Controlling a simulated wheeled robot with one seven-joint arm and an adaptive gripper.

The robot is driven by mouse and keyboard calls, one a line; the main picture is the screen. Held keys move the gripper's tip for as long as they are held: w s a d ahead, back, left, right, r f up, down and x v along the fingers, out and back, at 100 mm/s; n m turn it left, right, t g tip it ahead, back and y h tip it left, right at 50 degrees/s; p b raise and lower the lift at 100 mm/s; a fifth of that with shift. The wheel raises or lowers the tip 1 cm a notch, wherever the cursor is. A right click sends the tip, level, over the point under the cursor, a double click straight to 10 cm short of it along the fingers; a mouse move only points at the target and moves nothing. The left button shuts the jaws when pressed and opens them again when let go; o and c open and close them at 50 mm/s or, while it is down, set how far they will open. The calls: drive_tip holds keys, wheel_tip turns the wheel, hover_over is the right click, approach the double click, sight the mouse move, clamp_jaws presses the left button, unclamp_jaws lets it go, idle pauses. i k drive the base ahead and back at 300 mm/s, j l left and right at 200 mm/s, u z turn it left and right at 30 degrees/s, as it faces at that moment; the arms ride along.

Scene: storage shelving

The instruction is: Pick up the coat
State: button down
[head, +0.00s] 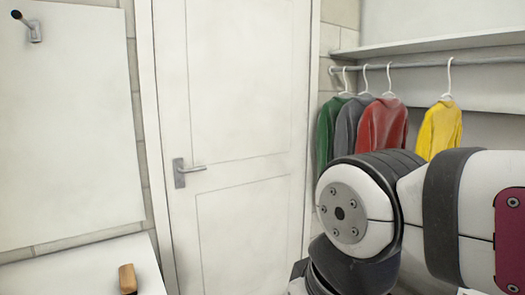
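Several coats hang on white hangers from a rail at the right in the head view. From left to right they are a green coat (327,133), a grey coat (347,128), a red coat (384,125) and a yellow coat (440,130). The green, grey and red ones hang close together and overlap; the yellow one hangs apart to the right. My arm fills the lower right and stands in front of the lower parts of the coats. My gripper is outside the picture.
The rail (420,65) runs under a white shelf (440,43). A closed white door (240,90) with a lever handle (187,171) stands in the middle. A white surface (75,272) at the lower left bears a brown-handled object (127,278). A hook (34,30) is at the upper left.

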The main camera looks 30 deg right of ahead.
sight(383, 124)
drive_tip(key=z, duration=1.45)
